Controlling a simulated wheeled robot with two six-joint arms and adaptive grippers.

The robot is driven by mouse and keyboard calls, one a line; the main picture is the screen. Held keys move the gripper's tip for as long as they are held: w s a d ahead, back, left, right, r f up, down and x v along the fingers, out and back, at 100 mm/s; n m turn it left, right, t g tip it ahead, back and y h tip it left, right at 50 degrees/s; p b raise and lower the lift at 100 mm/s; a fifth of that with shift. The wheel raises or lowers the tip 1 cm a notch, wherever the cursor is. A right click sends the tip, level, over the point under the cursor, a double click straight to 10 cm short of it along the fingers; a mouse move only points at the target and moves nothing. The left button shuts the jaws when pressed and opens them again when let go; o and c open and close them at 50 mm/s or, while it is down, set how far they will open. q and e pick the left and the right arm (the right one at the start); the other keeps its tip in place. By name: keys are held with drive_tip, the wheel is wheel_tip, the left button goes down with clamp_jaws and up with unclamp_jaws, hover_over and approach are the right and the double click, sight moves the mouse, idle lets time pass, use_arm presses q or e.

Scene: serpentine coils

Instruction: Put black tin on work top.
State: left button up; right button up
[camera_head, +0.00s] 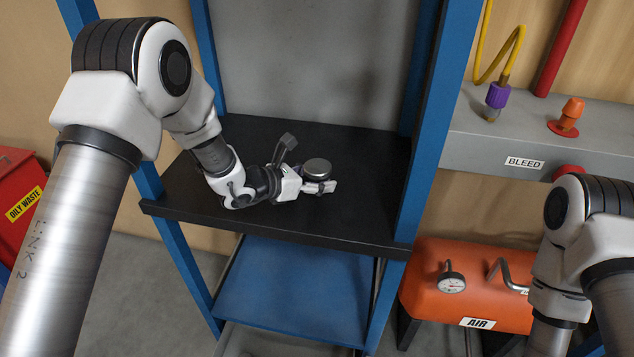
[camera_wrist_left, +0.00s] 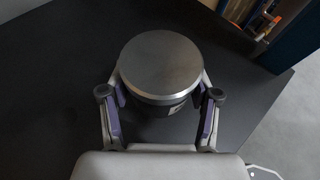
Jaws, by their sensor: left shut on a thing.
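The black tin (camera_head: 317,167), a short dark cylinder with a grey metal lid, is between the fingers of my left gripper (camera_head: 319,185). In the left wrist view the tin (camera_wrist_left: 160,68) fills the space between the two purple-padded fingers (camera_wrist_left: 159,110), which are shut on its sides. The tin is upright over the black work top (camera_head: 370,170); I cannot tell whether its base touches the surface. Its underside is hidden. My right arm shows at the right edge of the head view, but its gripper is out of view.
Blue posts (camera_head: 428,120) frame the work top at both sides, with a grey panel (camera_head: 310,60) behind. A blue lower shelf (camera_head: 290,290) lies below. An orange air tank (camera_head: 430,300) stands at the right, and a red oily waste bin (camera_head: 20,190) at the left. The work top is otherwise clear.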

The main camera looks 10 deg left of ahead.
sight(317, 197)
use_arm(q)
wheel_tip(317, 197, down, 4)
drive_tip(key=shift+w+r+p, duration=0.15)
drive_tip(key=shift+r+p, duration=0.1)
drive_tip(key=shift+p, duration=0.25)
drive_tip(key=shift+w, duration=0.1)
drive_tip(key=shift+s+f+b, duration=0.2)
drive_tip(key=shift+b, duration=0.15)
drive_tip(key=o, duration=1.3)
drive_tip(key=shift+w, duration=0.1)
drive_tip(key=shift+o, duration=0.2)
drive_tip(key=shift+r, duration=0.1)
drive_tip(key=shift+r+p, duration=0.3)
drive_tip(key=shift+p, duration=0.15)
drive_tip(key=b+v, duration=0.2)
drive_tip(key=v, duration=1)
drive_tip(key=shift+f, duration=0.15)
